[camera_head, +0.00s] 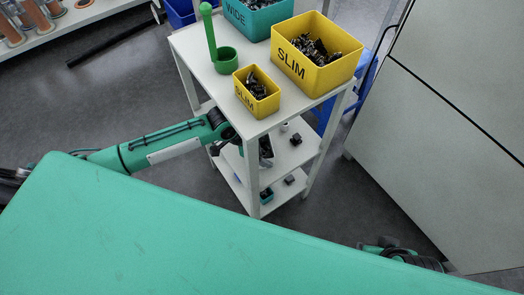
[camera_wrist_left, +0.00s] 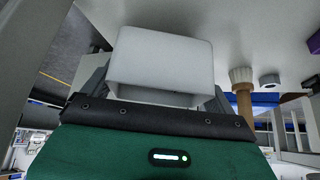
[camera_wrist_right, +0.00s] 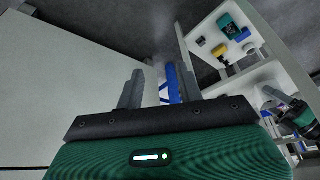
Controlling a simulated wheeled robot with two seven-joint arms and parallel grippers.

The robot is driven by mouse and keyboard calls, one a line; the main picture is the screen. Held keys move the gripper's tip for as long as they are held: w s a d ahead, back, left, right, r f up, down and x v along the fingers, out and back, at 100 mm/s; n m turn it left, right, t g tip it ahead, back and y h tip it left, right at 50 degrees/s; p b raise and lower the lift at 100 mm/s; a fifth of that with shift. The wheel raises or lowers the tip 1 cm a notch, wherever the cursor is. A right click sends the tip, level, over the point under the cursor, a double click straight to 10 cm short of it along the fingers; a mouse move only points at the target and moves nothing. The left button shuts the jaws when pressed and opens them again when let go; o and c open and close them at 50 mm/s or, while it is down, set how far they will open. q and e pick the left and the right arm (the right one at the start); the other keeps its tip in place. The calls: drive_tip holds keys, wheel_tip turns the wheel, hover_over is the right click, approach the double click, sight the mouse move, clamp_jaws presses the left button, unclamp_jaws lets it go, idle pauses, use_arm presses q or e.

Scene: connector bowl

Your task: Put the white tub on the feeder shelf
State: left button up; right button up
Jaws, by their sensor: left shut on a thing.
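The white tub (camera_wrist_left: 160,60) is between the fingers of my left gripper (camera_wrist_left: 155,85) in the left wrist view, and the gripper is shut on it. In the head view my left gripper (camera_head: 262,150) reaches in at the left side of a white shelf unit (camera_head: 182,43), below its top board. I cannot make out the tub there. A pale shelf surface (camera_wrist_left: 235,40) fills the upper left wrist view behind the tub; I cannot tell if they touch. I cannot tell which level is the feeder shelf. My right gripper (camera_wrist_right: 160,88) is open and empty.
Yellow SLIM bins (camera_head: 318,60), (camera_head: 256,95) of connectors, a teal WIDE bin (camera_head: 262,18) and a green cup with a tall handle (camera_head: 224,62) stand on top. Small dark parts (camera_head: 296,139) lie on a lower level. A large pale cabinet (camera_head: 450,130) stands at the right.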

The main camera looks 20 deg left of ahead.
use_arm(q)
drive_tip(key=shift+f, duration=1.05)
use_arm(e)
drive_tip(key=shift+w+a+f+t, duration=0.3)
drive_tip(key=shift+w+a+t, duration=0.1)
drive_tip(key=shift+a, duration=0.1)
use_arm(q)
drive_tip(key=shift+f, duration=0.1)
drive_tip(key=o, duration=0.7)
drive_tip(key=shift+s+a+r, duration=0.1)
drive_tip(key=shift+a+r, duration=0.1)
drive_tip(key=shift+r, duration=0.2)
drive_tip(key=v, duration=0.3)
drive_tip(key=shift+p, duration=0.35)
drive_tip(key=p+v, duration=0.1)
drive_tip(key=v, duration=0.7)
drive_tip(key=shift+r, duration=0.15)
use_arm(e)
drive_tip(key=shift+s+d+f+g, duration=0.15)
drive_tip(key=shift+d+f+g, duration=0.2)
drive_tip(key=shift+f, duration=0.15)
drive_tip(key=shift+s+d+f+g, duration=0.15)
drive_tip(key=shift+d+f+g, duration=0.2)
drive_tip(key=shift+f, duration=0.15)
use_arm(q)
drive_tip(key=shift+a, duration=0.1)
use_arm(e)
drive_tip(key=shift+a, duration=0.15)
